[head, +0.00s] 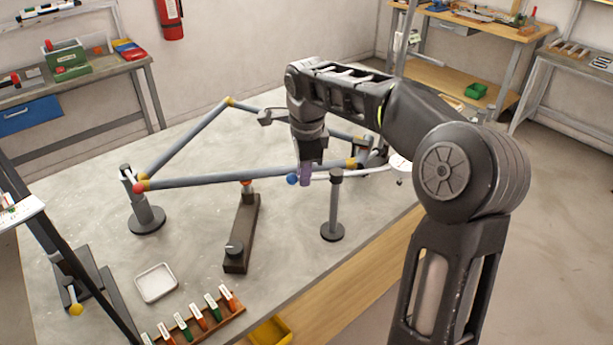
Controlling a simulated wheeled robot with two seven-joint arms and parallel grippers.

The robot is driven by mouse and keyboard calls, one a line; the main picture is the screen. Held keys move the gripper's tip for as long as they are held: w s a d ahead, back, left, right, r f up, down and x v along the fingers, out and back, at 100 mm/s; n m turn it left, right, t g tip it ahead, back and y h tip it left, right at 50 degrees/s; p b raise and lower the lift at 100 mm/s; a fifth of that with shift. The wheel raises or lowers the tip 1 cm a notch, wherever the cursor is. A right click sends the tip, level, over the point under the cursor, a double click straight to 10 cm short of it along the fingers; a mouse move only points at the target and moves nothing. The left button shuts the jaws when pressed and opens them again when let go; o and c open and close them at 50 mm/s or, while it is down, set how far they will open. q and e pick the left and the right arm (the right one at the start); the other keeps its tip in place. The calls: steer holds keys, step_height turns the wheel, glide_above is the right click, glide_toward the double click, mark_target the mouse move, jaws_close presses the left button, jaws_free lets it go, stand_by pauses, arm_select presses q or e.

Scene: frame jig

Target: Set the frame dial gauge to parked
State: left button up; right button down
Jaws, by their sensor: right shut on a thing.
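A frame of grey tubes (225,178) with red and yellow joints is held above the grey worktable. The dial gauge (400,162) looks like the round white face at the table's right side, partly hidden behind my right arm. A pale thin arm (345,177) runs from near it leftward to a purple grip (305,174) beside a blue ball (292,179). My right gripper (307,164) points down over the frame's lower tube and is shut on the purple grip. Its fingertips are partly hidden. My left gripper is not in view.
A post on a round base (333,232) stands below the pale arm. A dark block (237,257) with a knob, a white tray (155,283) and a rack of coloured pieces (205,322) are at the front. The table between them is clear.

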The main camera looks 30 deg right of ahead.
steer(key=shift+w+d+m, duration=0.1)
steer(key=shift+w+m, duration=0.1)
steer(key=shift+m, duration=0.1)
steer(key=c, duration=1.5)
jaws_free()
steer(key=shift+r, duration=0.15)
step_height(320, 180, up, 8)
steer(key=s, duration=0.1)
steer(key=shift+s+a+f, duration=0.15)
steer(key=shift+a+f, duration=0.1)
steer(key=shift+a, duration=0.05)
steer(key=shift+f, duration=0.1)
